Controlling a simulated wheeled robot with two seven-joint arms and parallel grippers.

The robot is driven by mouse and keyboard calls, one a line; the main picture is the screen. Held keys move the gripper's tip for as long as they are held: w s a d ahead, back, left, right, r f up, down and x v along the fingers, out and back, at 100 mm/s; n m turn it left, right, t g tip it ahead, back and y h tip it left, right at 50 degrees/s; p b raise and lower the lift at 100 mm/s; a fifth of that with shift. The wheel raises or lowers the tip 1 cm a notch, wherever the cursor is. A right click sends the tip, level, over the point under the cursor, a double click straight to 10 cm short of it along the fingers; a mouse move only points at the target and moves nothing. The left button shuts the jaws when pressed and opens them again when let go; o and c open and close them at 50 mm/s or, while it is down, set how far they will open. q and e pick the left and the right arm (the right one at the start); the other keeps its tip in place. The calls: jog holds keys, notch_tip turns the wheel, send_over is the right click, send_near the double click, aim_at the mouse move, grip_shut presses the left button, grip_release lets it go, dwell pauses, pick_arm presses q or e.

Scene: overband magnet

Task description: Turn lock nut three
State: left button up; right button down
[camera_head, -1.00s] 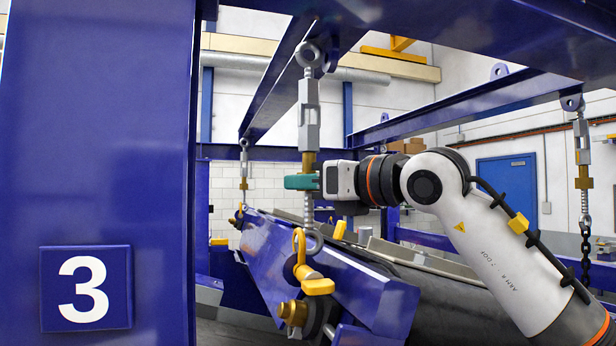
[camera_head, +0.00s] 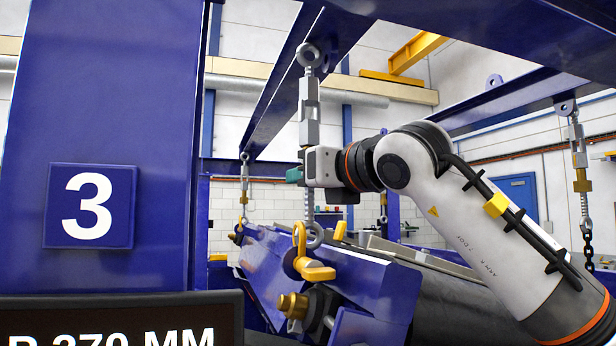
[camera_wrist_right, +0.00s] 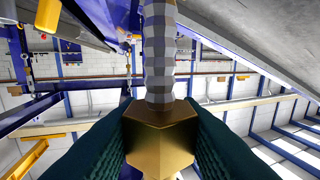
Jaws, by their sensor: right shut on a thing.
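The plate "3" (camera_head: 91,206) is on the blue post at the left of the head view. Beside it hangs a suspension screw with a grey turnbuckle body (camera_head: 309,110) and a threaded rod (camera_head: 310,205) below. My right gripper (camera_head: 296,175) is at the rod just under the turnbuckle, its teal jaws partly hidden by its own body. In the right wrist view, the teal jaws are shut on a brass hexagonal lock nut (camera_wrist_right: 160,143), one on each side. The threaded rod (camera_wrist_right: 159,55) runs out of the nut. My left gripper is not in view.
A yellow hook (camera_head: 300,240) and a yellow-handled part (camera_head: 314,269) sit below the rod on the blue magnet frame (camera_head: 362,285). A dark display (camera_head: 120,322) is at lower left. Another chain hanger (camera_head: 580,160) hangs at right. Blue beams run overhead.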

jog(key=shift+r, duration=0.1)
jog(key=shift+b, duration=0.45)
jog(key=m+t+h+b, duration=0.1)
jog(key=h+b, duration=0.1)
jog(key=shift+m+t+h, duration=0.3)
jog(key=shift+m, duration=0.1)
jog(key=shift+m+t+h, duration=0.3)
jog(key=shift+m+h, duration=0.2)
jog(key=shift+m+t+h+b, duration=0.4)
jog(key=shift+m+h+b, duration=0.3)
jog(key=shift+h+b, duration=0.3)
jog(key=shift+m+t+h, duration=0.3)
jog(key=shift+m+h, duration=0.4)
jog(key=shift+h, duration=0.4)
